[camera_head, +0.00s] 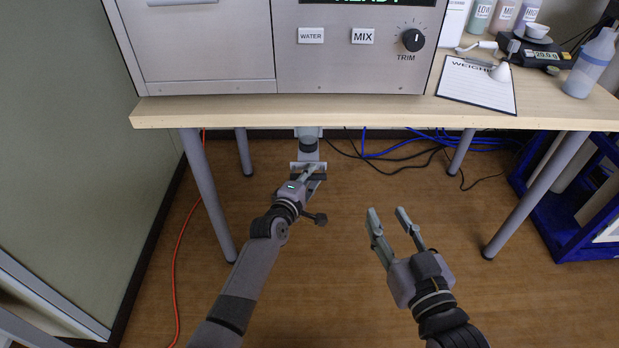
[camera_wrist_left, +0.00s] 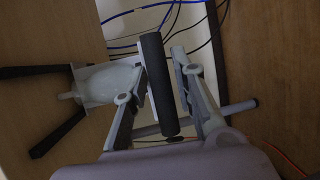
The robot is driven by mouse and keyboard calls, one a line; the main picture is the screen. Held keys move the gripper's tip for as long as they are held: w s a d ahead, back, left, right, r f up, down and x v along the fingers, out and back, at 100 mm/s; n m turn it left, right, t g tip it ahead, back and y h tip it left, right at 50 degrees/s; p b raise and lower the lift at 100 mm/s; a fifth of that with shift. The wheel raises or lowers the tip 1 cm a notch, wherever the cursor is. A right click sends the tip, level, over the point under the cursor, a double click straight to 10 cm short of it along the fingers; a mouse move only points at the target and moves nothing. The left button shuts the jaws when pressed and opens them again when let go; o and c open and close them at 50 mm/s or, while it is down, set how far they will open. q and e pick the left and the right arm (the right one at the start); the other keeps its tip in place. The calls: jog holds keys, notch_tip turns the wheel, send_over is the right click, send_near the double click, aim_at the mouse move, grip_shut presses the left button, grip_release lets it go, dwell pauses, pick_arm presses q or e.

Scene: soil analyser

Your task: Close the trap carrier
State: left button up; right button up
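The trap carrier (camera_head: 308,133) is a grey piece under the table's front edge; part of it is hidden by the tabletop. A pale translucent bulb-shaped part (camera_wrist_left: 108,82) shows in the left wrist view, and I cannot tell whether it belongs to the carrier. My left gripper (camera_head: 314,170) is just below the carrier, at a dark bar. In the left wrist view, this dark bar (camera_wrist_left: 158,80) lies between the left gripper's fingers, close to both; I cannot tell whether they press on it. My right gripper (camera_head: 386,222) is open and empty, apart from the carrier.
The table (camera_head: 350,108) carries the analyser (camera_head: 340,70) with its WATER and MIX buttons, a clipboard (camera_head: 478,86) and a bottle (camera_head: 590,62). Table legs stand on both sides. Cables (camera_head: 400,160) lie underneath. A blue frame (camera_head: 560,235) is at right. Floor around my right gripper is clear.

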pick_arm(q)
jog(key=shift+o, duration=0.8)
jog(key=v, duration=1.2)
jog(key=shift+s+a, duration=0.1)
